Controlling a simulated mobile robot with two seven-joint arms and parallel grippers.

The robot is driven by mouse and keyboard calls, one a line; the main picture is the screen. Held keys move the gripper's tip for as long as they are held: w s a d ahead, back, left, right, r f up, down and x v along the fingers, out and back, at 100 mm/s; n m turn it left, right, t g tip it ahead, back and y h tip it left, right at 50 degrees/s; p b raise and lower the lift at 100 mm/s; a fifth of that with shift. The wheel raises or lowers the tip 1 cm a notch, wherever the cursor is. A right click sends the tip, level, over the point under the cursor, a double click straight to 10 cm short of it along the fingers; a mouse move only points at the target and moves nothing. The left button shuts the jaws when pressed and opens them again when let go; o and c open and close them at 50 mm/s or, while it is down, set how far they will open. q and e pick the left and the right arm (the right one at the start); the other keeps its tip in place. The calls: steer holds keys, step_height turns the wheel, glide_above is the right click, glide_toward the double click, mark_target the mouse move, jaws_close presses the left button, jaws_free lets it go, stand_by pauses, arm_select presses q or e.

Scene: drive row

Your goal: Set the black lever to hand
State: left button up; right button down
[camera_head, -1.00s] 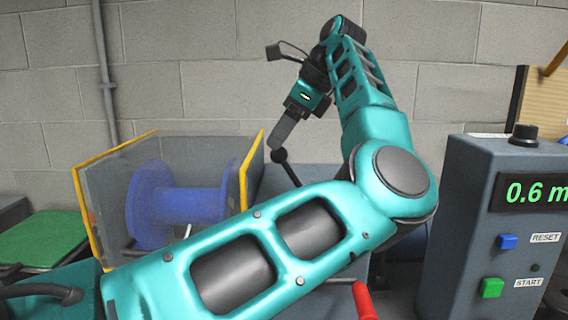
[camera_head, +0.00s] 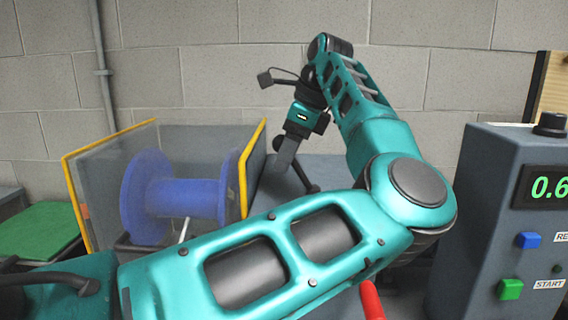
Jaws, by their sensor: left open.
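The black lever (camera_head: 303,178) with a round knob stands on a grey housing (camera_head: 325,172) behind my left arm, tilted up to the left. My left gripper (camera_head: 284,160) points down from above at the lever, with its finger in front of the upper shaft. The knob shows just left of the finger. The gripper is open; only one finger shows clearly, and I cannot tell whether it touches the lever. My own forearm hides the lower front of the housing, and no position labels for the lever show. My right gripper is out of view.
A blue spool (camera_head: 180,196) sits left in a clear guard with yellow edges (camera_head: 243,178). A grey control box (camera_head: 480,200) with a green display, blue and green buttons stands right. A red handle (camera_head: 371,300) shows below my arm. A block wall is behind.

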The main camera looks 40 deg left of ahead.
arm_select(q)
steer(key=shift+x, duration=1.2)
steer(key=shift+c, duration=0.3)
jaws_close()
